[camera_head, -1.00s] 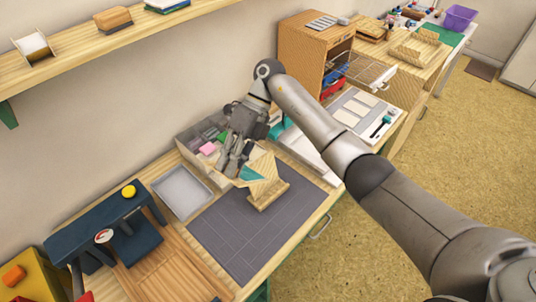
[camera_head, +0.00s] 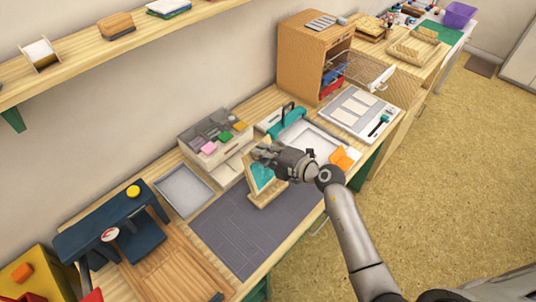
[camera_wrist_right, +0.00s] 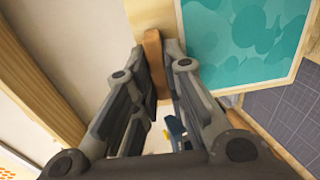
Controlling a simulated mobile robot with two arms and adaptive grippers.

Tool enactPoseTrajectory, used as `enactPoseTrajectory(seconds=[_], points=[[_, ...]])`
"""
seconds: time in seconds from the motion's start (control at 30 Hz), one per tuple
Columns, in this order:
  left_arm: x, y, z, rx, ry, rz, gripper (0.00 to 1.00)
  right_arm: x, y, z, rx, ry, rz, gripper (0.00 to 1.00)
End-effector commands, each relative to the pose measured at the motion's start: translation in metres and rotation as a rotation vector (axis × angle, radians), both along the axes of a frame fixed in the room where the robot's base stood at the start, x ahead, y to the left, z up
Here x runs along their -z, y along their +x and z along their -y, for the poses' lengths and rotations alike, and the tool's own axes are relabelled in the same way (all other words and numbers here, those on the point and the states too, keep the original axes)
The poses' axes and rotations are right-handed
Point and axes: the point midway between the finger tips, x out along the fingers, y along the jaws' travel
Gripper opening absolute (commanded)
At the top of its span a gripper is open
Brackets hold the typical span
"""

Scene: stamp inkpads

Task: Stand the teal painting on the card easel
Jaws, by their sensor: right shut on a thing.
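The teal painting (camera_head: 264,176), in a pale wooden frame, stands tilted at the card easel (camera_head: 268,195), a wooden stand on the dark grey mat. Whether its lower edge rests fully on the easel I cannot tell. My right gripper (camera_head: 264,153) is at the painting's upper edge. In the right wrist view, the painting's teal face (camera_wrist_right: 245,40) fills the upper right, and the fingers (camera_wrist_right: 158,75) close around a brown wooden strip beside its frame. My left gripper is not in view.
A grey mat (camera_head: 240,235) lies clear in front. A grey tray (camera_head: 182,190) and a box of stamps and colored pads (camera_head: 205,150) stand behind it. A teal-handled tool (camera_head: 290,118), a white tray (camera_head: 325,140) and an orange piece (camera_head: 345,157) lie right. A dark blue press (camera_head: 100,225) stands left.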

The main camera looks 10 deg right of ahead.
Motion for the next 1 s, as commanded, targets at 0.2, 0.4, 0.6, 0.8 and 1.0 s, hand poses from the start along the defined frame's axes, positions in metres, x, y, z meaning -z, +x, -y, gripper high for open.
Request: enactPoseTrajectory(seconds=[0.2, 0.4, 0.6, 0.8, 1.0], points=[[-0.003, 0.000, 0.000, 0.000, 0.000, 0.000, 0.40, 0.015, -0.002, 0.012, 0.091, 0.019, 0.029, 0.00], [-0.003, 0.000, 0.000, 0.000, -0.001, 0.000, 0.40, 0.016, -0.002, 0.014, 0.101, 0.020, 0.034, 0.00], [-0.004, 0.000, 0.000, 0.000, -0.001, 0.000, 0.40, 0.015, -0.002, 0.013, 0.099, 0.020, 0.033, 0.00], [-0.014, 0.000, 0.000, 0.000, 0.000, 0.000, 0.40, 0.013, -0.002, 0.015, 0.096, 0.016, 0.025, 0.00], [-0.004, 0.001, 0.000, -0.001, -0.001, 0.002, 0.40, 0.030, 0.001, 0.013, 0.096, 0.016, 0.024, 0.00]])
